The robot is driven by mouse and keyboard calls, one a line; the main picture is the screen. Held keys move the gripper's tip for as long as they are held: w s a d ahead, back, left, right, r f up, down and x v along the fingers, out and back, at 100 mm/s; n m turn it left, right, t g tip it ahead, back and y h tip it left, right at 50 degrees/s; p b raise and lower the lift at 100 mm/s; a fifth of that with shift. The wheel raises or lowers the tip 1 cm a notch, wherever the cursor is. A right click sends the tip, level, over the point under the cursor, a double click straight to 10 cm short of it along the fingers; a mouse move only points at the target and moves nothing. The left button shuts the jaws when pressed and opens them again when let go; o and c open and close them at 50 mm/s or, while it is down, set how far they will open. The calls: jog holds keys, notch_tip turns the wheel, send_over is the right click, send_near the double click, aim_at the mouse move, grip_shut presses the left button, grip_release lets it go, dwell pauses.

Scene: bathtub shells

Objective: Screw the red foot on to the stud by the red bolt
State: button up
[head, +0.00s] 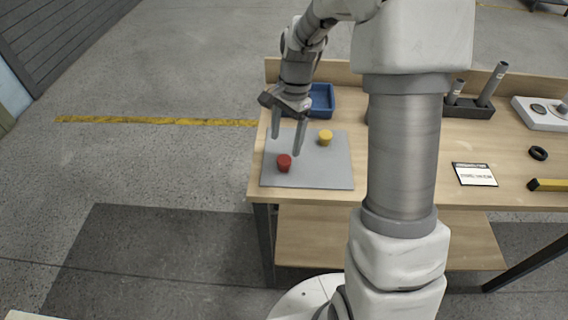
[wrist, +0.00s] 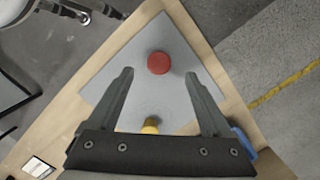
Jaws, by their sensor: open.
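The red foot (head: 284,162), a short round red piece, stands on the grey mat (head: 325,175) near the table's front left. My gripper (head: 286,146) is open and empty above the mat, pointing down. In the wrist view the red foot (wrist: 158,63) lies just beyond the fingertips, roughly centred between them, and nothing is between the fingers in contact. A yellow foot (head: 326,138) stands on the mat behind and to the right; it also shows in the wrist view (wrist: 150,125). I cannot make out any stud or red bolt in either view.
A blue tray (head: 322,100) stands behind the mat. Farther right are a dark holder with grey tubes (head: 470,108), a white box with knobs (head: 545,113), a black ring (head: 538,153), a printed card (head: 474,174) and a yellow-and-black item (head: 548,185). My arm hides the table's middle.

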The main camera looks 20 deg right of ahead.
aim_at(284, 159)
jog(key=f, duration=0.2)
jog(key=f+b, duration=0.1)
jog(key=f, duration=0.4)
jog(key=shift+s+a+f, duration=0.2)
jog(key=shift+a, duration=0.1)
grip_shut()
